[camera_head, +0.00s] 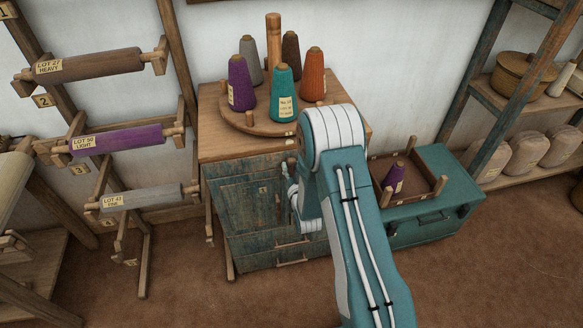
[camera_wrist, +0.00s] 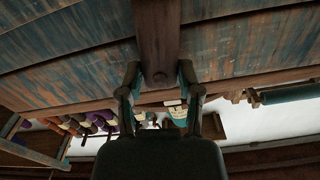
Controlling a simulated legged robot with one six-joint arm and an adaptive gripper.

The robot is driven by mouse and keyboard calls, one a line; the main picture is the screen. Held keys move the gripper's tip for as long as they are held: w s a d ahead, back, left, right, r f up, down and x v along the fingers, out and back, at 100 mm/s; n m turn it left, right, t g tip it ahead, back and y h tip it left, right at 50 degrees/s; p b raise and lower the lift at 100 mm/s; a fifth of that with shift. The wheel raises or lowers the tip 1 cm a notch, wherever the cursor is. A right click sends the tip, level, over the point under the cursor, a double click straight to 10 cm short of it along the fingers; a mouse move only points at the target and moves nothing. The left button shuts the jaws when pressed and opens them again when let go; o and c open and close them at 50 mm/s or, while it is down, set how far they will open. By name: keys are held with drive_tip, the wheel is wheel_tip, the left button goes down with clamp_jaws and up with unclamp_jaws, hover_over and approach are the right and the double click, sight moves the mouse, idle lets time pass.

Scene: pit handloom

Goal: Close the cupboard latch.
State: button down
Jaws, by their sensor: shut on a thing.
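The blue-green, weathered wooden cupboard (camera_head: 240,205) stands under the cone stand in the head view, with its right part hidden behind my arm. In the wrist view its worn planked front (camera_wrist: 80,60) fills the top of the picture. A brown wooden latch bar (camera_wrist: 157,35) runs across the planks there, and a round end or peg shows near its lower end. My gripper (camera_wrist: 158,72) is shut on the latch bar, one finger on each side. In the head view the latch and the fingertips are mostly hidden by my arm.
A round stand (camera_head: 245,122) with several yarn cones tops the cupboard. A teal chest (camera_head: 430,225) with a purple cone in its tray stands close to my arm's right. A yarn rack (camera_head: 150,140) stands left and shelves (camera_head: 500,100) right. Brown floor in front is clear.

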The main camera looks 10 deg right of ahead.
drive_tip(key=shift+s+f+n, duration=0.1)
drive_tip(key=shift+f+n, duration=0.1)
drive_tip(key=shift+n, duration=0.9)
drive_tip(key=shift+c, duration=2)
unclamp_jaws()
drive_tip(key=shift+o, duration=0.6)
drive_tip(key=shift+r, duration=0.1)
drive_tip(key=s, duration=1.1)
drive_tip(key=shift+s, duration=0.4)
